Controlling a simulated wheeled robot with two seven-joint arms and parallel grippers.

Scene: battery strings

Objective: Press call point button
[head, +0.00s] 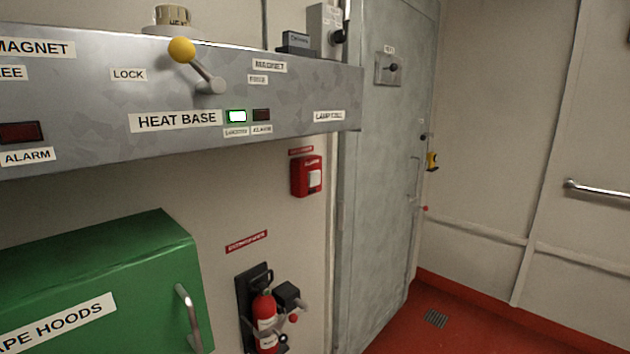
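The call point (306,176) is a small red box on the cream wall, below the right part of the grey panel and left of the grey door. Its pale square button (314,179) faces out toward the right side of the box. A small red label sits just above it. Neither of my grippers shows in the head view, and nothing touches the call point.
The grey panel (90,110) with a yellow-knobbed lever (182,52) juts out above. A green cabinet (110,265) with a handle stands lower left. A fire extinguisher (265,318) hangs below the call point. The red floor (470,315) at right is clear.

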